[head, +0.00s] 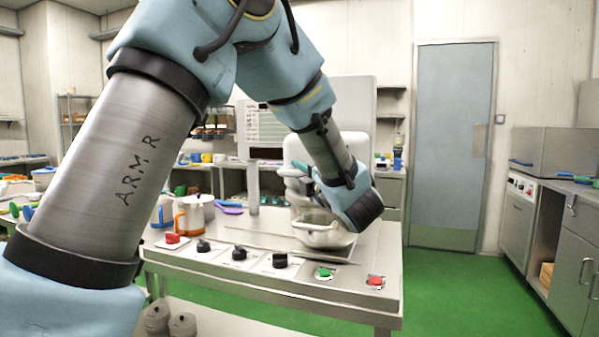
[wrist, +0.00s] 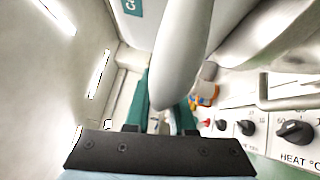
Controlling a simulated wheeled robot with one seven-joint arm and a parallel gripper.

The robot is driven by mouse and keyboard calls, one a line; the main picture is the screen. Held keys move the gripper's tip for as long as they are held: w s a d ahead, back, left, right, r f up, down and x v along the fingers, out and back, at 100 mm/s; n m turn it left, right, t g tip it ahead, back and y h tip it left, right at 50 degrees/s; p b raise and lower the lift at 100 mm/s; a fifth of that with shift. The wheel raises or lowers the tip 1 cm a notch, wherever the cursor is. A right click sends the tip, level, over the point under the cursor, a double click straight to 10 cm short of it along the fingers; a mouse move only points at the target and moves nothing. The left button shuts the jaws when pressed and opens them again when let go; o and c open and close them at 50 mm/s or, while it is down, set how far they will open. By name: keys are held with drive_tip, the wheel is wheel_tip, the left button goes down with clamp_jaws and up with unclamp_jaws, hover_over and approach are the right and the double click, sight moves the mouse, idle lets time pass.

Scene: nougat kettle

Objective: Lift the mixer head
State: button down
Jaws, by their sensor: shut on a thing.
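The white mixer stands on the steel worktop, and its rounded pale mixer head (head: 297,150) shows behind my arm in the head view. In the wrist view the pale, smooth mixer head (wrist: 183,40) runs down between my two teal fingers. My gripper (wrist: 163,112) is shut on it; its fingertips are partly hidden by the pale part. In the head view my gripper (head: 297,181) is above the bowl (head: 322,232), with its wrist covering much of the mixer. How far the head is tilted I cannot tell.
The worktop front carries black knobs (head: 239,253), a green button (head: 324,272) and red buttons (head: 376,281). An orange-handled pot (head: 194,214) stands at the left of the worktop. A steel counter (head: 560,190) is at the right. Green floor (head: 455,295) is clear.

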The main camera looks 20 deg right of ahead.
idle(0.8)
wheel_tip(320, 180, up, 17)
drive_tip(key=p, duration=0.1)
drive_tip(key=shift+f, duration=0.15)
idle(0.3)
drive_tip(key=c, duration=0.8)
unclamp_jaws()
drive_tip(key=shift+o, duration=0.2)
